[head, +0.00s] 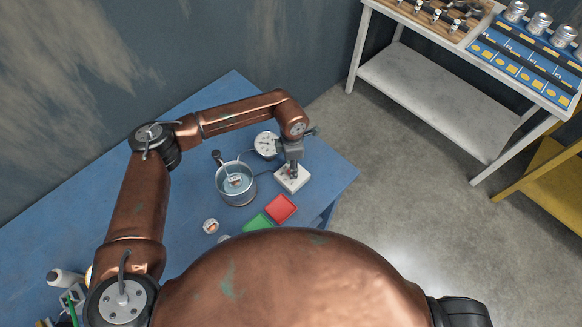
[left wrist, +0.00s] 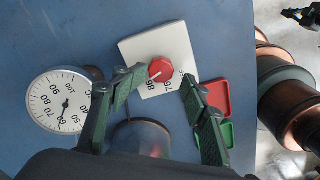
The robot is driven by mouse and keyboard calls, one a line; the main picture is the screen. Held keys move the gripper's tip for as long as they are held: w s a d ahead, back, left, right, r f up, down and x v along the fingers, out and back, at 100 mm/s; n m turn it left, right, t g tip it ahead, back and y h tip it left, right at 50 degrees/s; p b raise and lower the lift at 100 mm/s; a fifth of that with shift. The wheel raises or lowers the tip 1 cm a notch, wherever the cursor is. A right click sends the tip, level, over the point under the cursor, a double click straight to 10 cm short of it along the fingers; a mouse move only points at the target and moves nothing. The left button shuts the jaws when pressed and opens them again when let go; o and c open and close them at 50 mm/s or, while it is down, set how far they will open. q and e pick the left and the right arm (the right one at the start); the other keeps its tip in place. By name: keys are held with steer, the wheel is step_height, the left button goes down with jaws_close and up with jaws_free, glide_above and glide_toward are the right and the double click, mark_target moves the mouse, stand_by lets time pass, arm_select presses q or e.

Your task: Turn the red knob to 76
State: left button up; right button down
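The red knob (left wrist: 161,69) sits on a white box (left wrist: 160,47) in the left wrist view. Upside-down printed numbers beside it seem to read 86 and 76. A pale mark on the knob appears to point to the lower left, towards the 86 side. My left gripper (left wrist: 160,77) is open, with one finger on each side of the knob; I cannot tell whether they touch it. In the head view my left gripper (head: 291,167) is over the white box (head: 293,180) and hides the knob. What looks like my right gripper (left wrist: 303,16) is cut off at the upper right.
A dial gauge (head: 266,145) and a metal pot (head: 236,190) stand close to the box on the blue table (head: 330,170). A red tray (head: 281,208) and a green tray (head: 257,223) lie nearby. A white shelf (head: 430,100) stands apart, across the floor.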

arm_select(q)
step_height(320, 180, up, 10)
stand_by(0.3)
steer(key=shift+a, duration=0.1)
